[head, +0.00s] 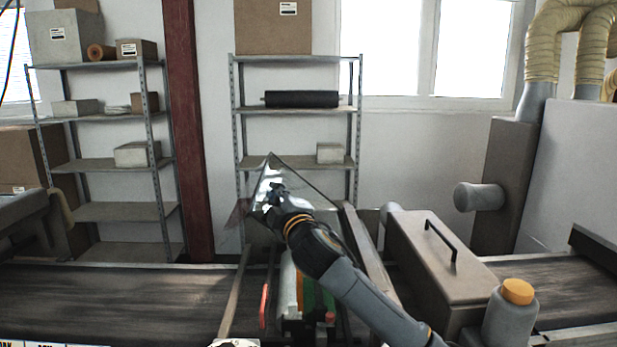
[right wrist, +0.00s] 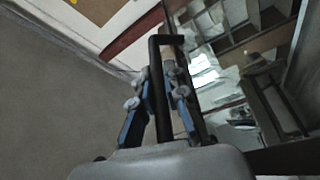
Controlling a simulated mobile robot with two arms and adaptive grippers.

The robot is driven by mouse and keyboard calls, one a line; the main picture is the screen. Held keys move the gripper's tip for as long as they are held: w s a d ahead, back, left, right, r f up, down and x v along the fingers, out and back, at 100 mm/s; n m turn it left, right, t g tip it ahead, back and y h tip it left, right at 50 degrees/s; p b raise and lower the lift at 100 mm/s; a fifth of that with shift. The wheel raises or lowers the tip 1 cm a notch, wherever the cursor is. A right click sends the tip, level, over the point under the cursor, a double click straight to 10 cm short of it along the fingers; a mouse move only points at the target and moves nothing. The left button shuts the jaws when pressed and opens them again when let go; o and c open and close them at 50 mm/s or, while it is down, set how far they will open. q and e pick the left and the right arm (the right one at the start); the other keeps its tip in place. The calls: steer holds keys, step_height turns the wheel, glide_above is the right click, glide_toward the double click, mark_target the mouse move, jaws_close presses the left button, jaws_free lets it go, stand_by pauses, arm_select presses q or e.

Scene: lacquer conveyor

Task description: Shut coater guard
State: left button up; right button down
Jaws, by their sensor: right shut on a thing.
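The coater guard (head: 266,178) is a glossy, see-through panel, tilted up above the coater in the middle of the head view. Its upper corner points up, and it stands open over the rollers (head: 288,285). My right gripper (head: 273,196) is at the panel. In the right wrist view its blue-sided fingers (right wrist: 157,92) are shut around the black bar handle (right wrist: 167,40) of the guard. The glossy panel with reflections fills the right of that view. My right forearm hides part of the guard and coater in the head view. My left gripper is not in view.
A dark conveyor belt (head: 110,296) runs on both sides of the coater. A brown box housing (head: 440,262) with a black handle and a grey bottle with an orange cap (head: 517,291) stand to the right. Shelves (head: 112,164) line the back wall, beside a red post (head: 187,130).

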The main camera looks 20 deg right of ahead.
steer(key=w+a+f+n+g, duration=0.1)
steer(key=a+f+n, duration=0.2)
steer(key=f, duration=0.8)
steer(key=w+a+f+n+g+b, duration=0.1)
steer(key=a+f+n, duration=0.3)
steer(key=f, duration=0.7)
steer(key=shift+w+a+g+h, duration=0.15)
steer(key=shift+a+g+h, duration=0.35)
steer(key=shift+a, duration=0.85)
steer(key=shift+f+b, duration=0.1)
steer(key=shift+b, duration=0.2)
steer(key=c, duration=1.8)
jaws_free()
steer(key=o, duration=0.4)
steer(key=shift+o, duration=0.2)
steer(key=s+d+r, duration=0.1)
steer(key=s+r, duration=0.1)
steer(key=s, duration=1)
steer(key=shift+d+r+y, duration=0.2)
steer(key=shift+y, duration=0.1)
